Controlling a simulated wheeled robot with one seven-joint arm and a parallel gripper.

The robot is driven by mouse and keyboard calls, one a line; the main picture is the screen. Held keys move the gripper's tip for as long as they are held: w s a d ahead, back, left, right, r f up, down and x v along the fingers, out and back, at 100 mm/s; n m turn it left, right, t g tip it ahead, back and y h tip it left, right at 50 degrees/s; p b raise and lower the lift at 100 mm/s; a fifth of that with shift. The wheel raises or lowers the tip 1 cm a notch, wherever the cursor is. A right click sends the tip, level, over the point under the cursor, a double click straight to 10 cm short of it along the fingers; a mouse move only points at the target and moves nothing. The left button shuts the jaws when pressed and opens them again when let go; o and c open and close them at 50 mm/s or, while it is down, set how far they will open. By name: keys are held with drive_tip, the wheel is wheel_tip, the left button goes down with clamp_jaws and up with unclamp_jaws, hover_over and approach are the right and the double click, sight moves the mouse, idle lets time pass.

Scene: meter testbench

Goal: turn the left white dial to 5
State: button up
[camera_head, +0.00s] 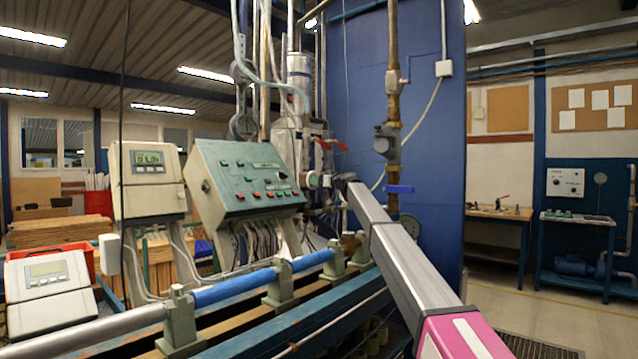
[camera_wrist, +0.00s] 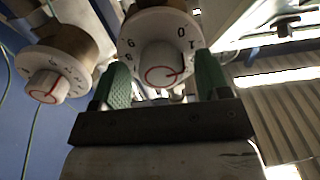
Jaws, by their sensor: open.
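In the wrist view, a white round dial (camera_wrist: 160,28) with black digits, "0" and "1" among them, is at the top centre. Its raised centre knob (camera_wrist: 162,66) bears a red pointer mark. My gripper (camera_wrist: 163,72) is open, with one green finger on each side of this knob. I cannot tell whether the fingers touch it. A second white dial (camera_wrist: 46,82) with a red mark on its knob is at the left, clear of the fingers. In the head view, a small white dial (camera_head: 312,180) shows by the pipes; my gripper's fingers cannot be made out there.
A green control panel (camera_head: 245,182) with buttons and a white meter (camera_head: 150,180) stand left of my arm. A blue pipe (camera_head: 235,287) runs along the bench below. Red valve handles (camera_head: 332,144) and a vertical brass pipe (camera_head: 393,100) are close to the arm.

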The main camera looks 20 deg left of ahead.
drive_tip(key=shift+a, duration=0.2)
drive_tip(key=c, duration=0.9)
drive_tip(key=shift+m, duration=0.5)
drive_tip(key=m, duration=2.1)
drive_tip(key=shift+m, duration=0.4)
